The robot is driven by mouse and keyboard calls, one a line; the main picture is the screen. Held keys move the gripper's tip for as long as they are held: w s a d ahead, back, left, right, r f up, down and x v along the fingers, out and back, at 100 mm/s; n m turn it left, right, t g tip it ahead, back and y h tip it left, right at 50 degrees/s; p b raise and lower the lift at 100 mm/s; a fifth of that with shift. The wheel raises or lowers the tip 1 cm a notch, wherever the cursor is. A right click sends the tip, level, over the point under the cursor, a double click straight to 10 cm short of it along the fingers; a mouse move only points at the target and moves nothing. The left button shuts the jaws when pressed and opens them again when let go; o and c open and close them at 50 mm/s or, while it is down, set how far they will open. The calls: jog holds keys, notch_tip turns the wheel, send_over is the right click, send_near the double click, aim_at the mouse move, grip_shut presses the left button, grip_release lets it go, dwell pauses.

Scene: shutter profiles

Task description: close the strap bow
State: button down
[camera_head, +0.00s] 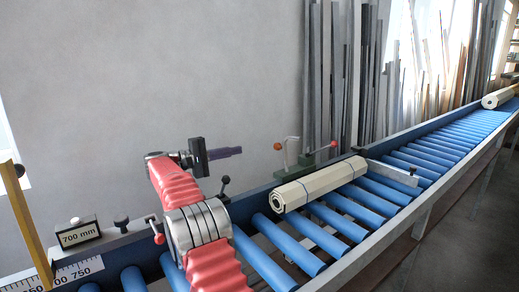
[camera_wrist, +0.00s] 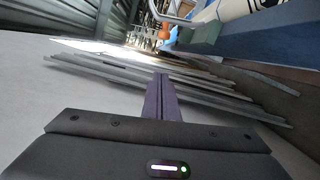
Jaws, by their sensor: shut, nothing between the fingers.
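My gripper (camera_head: 240,150) is at the end of my red arm, left of the roller conveyor's clamp, its narrow purple fingers together and empty. It also shows in the wrist view (camera_wrist: 161,78). What seems to be the strap bow, a pale bent rod (camera_head: 286,153), stands upright on a dark green bracket (camera_head: 294,173) at the conveyor's far edge. A red knob (camera_head: 278,146) is by it, and another red knob is on a lever (camera_head: 333,144). My fingertips are left of the bow and apart from it. In the wrist view a silver bent rod (camera_wrist: 172,17) and green block (camera_wrist: 205,38) show at the top.
Tall grey profiles (camera_head: 340,80) lean against the wall behind. A 700 mm sign box (camera_head: 79,234) stands at left. Another roll (camera_head: 497,99) lies far right.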

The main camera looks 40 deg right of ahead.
jog(key=shift+w+a+f+m, duration=0.1)
jog(key=shift+w+f+m, duration=0.15)
jog(key=shift+f+m, duration=0.05)
jog(key=shift+s, duration=0.1)
jog(key=s+d+r, duration=0.1)
jog(key=s+d, duration=0.5)
jog(key=d, duration=0.3)
jog(key=shift+s+d, duration=0.2)
jog(key=shift+s, duration=0.15)
dwell(0.4)
